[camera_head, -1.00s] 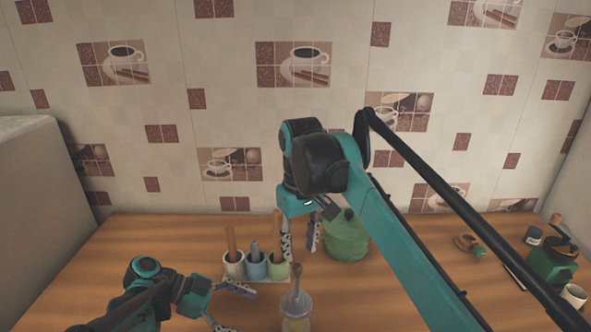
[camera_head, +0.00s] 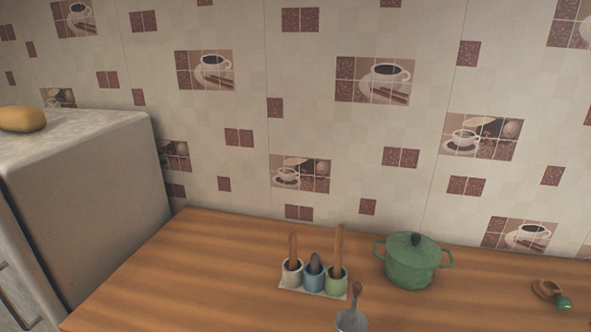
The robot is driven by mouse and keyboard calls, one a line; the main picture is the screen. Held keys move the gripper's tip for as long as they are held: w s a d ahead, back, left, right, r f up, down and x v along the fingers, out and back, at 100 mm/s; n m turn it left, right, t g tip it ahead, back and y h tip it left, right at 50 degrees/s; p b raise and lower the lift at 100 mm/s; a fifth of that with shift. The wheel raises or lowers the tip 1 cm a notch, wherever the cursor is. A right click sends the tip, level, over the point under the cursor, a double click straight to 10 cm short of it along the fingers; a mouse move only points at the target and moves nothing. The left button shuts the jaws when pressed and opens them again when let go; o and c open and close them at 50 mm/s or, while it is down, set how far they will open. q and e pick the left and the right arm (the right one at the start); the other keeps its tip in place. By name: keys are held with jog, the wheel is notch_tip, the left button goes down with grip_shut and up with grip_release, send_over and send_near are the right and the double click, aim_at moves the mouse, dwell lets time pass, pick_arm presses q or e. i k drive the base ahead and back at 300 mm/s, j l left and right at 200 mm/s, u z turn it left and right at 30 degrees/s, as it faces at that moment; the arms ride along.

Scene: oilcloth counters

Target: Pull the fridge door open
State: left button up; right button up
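The fridge (camera_head: 85,190) stands at the left of the head view, a worn pale box with a light top. Its front faces left and is cut off by the picture edge. A handle-like bar (camera_head: 15,297) shows on that front at the lower left. I cannot tell whether the door is fully shut. Neither of my grippers is in view.
A wooden counter (camera_head: 200,270) runs right from the fridge. On it stand utensil cups (camera_head: 313,277), a green lidded pot (camera_head: 413,262), a jar with a handle (camera_head: 352,318) and a small ring-like item (camera_head: 549,292). A yellow object (camera_head: 22,118) lies on the fridge top.

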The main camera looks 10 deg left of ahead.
aim_at(30, 303)
jog(key=k+l+u, duration=0.1)
jog(key=u, duration=0.85)
jog(key=i+u, duration=0.1)
jog(key=u, duration=1.4)
